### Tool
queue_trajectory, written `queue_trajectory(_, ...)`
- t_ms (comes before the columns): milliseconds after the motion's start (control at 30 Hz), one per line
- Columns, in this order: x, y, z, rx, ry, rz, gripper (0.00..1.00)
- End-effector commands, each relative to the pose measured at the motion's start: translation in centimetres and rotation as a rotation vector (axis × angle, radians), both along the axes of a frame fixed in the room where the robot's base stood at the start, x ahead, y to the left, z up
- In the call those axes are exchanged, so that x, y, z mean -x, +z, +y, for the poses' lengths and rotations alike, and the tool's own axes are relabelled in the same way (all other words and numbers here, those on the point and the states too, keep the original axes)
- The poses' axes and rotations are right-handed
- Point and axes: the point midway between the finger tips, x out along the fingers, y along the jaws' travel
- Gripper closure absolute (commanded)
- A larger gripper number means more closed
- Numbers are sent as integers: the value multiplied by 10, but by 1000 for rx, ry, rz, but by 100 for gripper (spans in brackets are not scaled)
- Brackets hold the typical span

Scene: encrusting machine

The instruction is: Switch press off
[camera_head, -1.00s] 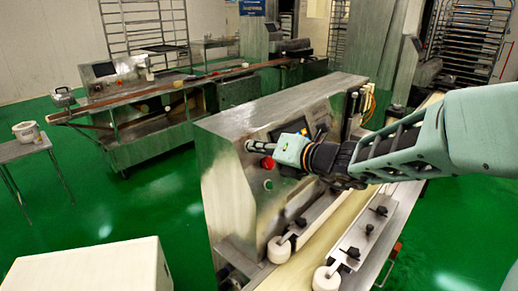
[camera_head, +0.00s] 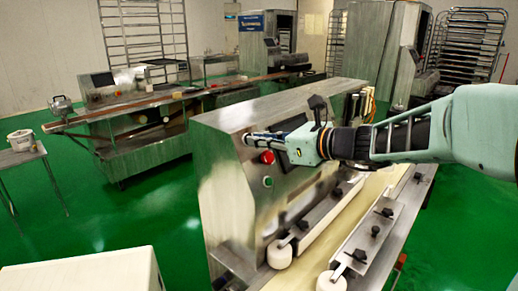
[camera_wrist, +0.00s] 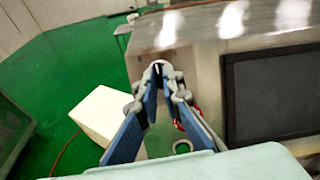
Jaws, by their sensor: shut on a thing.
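The press (camera_head: 225,170) is a steel machine with a sloped control panel on its near side. A red button (camera_head: 267,157) and a green button (camera_head: 268,182) sit one above the other at the panel's left. My gripper (camera_head: 248,138) reaches from the right to the panel's upper left corner, just above the red button. In the wrist view, its blue fingers (camera_wrist: 157,68) come together on a small switch knob at the panel, mostly hidden between the fingertips. The red button (camera_wrist: 180,126) and the green button's ring (camera_wrist: 182,147) show beside the right finger.
A dark screen (camera_wrist: 270,92) is set in the panel to the right. Rollers (camera_head: 280,254) and a conveyor lie below my arm. A white box (camera_head: 85,275) stands at the front left. Green floor is open on the left.

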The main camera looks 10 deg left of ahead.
Motion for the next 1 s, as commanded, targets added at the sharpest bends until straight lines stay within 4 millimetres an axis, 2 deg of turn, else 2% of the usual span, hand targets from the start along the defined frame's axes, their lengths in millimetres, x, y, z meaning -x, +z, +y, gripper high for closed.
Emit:
queue_trajectory(33, 0, -5, 0, 21, 22, -33, 100)
queue_trajectory(600, -4, -2, -1, 244, 240, -411, 100)
queue_trajectory(1000, -4, 0, -1, 316, 311, -533, 100)
